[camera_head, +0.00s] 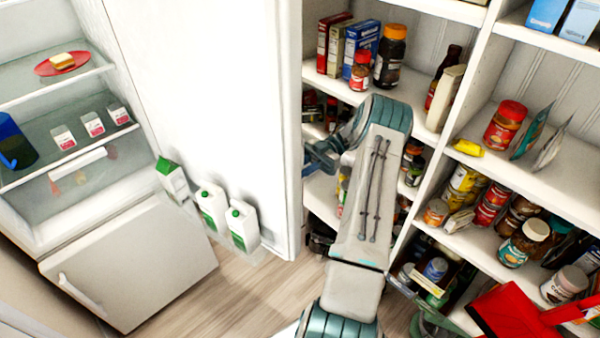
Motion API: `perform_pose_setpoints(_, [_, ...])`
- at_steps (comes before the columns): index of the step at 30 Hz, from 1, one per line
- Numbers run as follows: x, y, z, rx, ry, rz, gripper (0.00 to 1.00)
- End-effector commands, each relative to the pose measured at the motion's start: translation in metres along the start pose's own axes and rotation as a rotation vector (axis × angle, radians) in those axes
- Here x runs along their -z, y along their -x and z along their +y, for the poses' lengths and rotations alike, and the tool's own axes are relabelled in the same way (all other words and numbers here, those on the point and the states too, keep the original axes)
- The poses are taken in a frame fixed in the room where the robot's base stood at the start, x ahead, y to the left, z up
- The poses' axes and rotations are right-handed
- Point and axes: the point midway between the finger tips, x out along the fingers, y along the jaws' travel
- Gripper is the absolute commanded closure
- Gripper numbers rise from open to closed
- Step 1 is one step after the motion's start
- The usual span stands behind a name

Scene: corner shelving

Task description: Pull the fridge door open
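The white fridge (85,215) stands at the left with its interior showing. Its door (215,95) is swung wide open, with its inner face towards me and its free edge near the right-hand shelving. Milk cartons (243,226) stand in the door's low rack. My arm reaches up in the middle of the view and bends left at the top. My gripper (320,156) is just right of the door's edge, partly hidden by the arm. Its fingertips do not show clearly, and I cannot tell whether it touches the door. The outer door handle is hidden.
Fridge shelves hold a red plate (62,63) with food, small cups (93,124) and a blue container (14,145). A closed lower compartment (130,262) is below. Packed shelving (540,180) fills the right, close to my arm. Wooden floor (245,297) is clear before the door.

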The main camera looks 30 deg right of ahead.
Motion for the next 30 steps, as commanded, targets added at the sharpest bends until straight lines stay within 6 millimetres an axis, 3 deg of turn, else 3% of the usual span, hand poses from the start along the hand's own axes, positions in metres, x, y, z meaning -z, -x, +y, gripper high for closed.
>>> perform_pose_setpoints(19, [0.0003, 0.0044, 0.0068, 0.007, 0.002, 0.0, 1.0])
perform_pose_setpoints(20, [0.0003, 0.0044, 0.0068, 0.007, 0.002, 0.0, 0.72])
perform_pose_setpoints(21, [0.0003, 0.0044, 0.0067, 0.007, 0.002, 0.0, 0.61])
perform_pose_setpoints(30, [0.0001, 0.0047, 0.0063, 0.008, 0.002, 0.0, 0.61])
